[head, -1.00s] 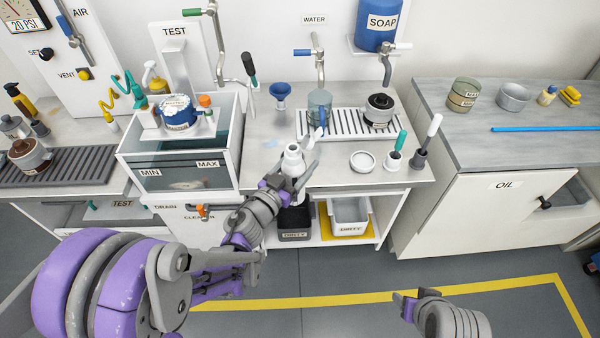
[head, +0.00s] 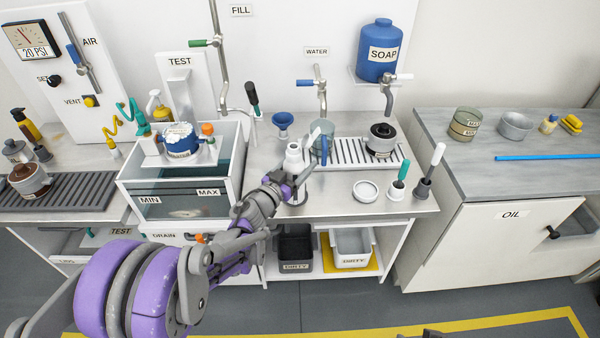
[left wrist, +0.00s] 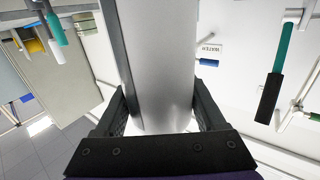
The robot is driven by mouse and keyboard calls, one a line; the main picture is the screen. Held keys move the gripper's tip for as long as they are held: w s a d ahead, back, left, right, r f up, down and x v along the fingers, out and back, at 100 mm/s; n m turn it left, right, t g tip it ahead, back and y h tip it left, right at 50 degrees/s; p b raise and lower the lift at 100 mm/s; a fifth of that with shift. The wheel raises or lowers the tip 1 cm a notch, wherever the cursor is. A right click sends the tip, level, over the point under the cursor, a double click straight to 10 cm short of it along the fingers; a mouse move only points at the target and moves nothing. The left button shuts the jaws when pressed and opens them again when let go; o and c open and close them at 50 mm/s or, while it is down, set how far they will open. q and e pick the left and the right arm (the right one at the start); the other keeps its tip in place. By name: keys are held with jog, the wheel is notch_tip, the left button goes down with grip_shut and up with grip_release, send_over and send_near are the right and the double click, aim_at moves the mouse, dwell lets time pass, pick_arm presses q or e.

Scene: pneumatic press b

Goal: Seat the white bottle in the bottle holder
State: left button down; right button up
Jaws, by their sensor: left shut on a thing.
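The white bottle (head: 293,157) stands about upright at the front of the sink counter, left of the slatted drain tray. My left gripper (head: 298,182) is shut on it. In the left wrist view the bottle's pale, smooth body (left wrist: 162,65) fills the space between the two dark fingers (left wrist: 165,125). The gripper and wrist cover the bottle's lower part in the head view, so I cannot tell whether its base touches anything. I cannot make out the bottle holder for certain; the area around the bottle's base is partly hidden.
A blue-handled clear jug (head: 322,138) stands close behind the bottle, right of it. A blue funnel (head: 282,122) is behind. A round white dish (head: 366,191) and brushes with green (head: 397,188) and white handles stand at right. The test tank (head: 150,200) is at left.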

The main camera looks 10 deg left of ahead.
pick_arm(q)
jog(key=shift+w+a+f+b, duration=0.15)
jog(key=shift+w+a, duration=0.1)
jog(key=shift+w, duration=0.65)
jog(key=shift+w+a+r+b, duration=0.1)
jog(key=shift+w+a, duration=0.15)
jog(key=shift+w, duration=0.6)
jog(key=shift+w+a+f+b, duration=0.15)
jog(key=shift+w+a, duration=0.1)
jog(key=shift+w, duration=0.65)
jog(key=shift+r, duration=0.1)
jog(key=shift+f+b, duration=2.2)
jog(key=shift+f, duration=0.4)
grip_release()
jog(key=v, duration=1.1)
